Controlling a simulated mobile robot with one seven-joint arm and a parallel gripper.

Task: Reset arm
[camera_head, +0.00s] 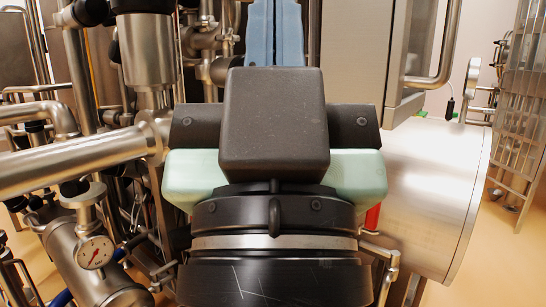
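The back of my gripper (275,30) and my wrist fill the middle of the camera_head view. A dark box-shaped housing and pale green side parts sit above a black round flange with a light metal ring. Beyond the housing, two pale blue parts that look like my fingers stand side by side with a narrow line between them. Their tips are not clearly seen at the top edge, and the housing hides their base. I see nothing held. My arm points away from the camera, towards the equipment.
Steel pipes (75,165) and a pressure gauge (95,252) crowd the left. A large steel drum (435,190) stands close on the right, below a grey cabinet (365,50). A metal rack (522,110) stands far right. Some yellow floor (510,265) is bare at the lower right.

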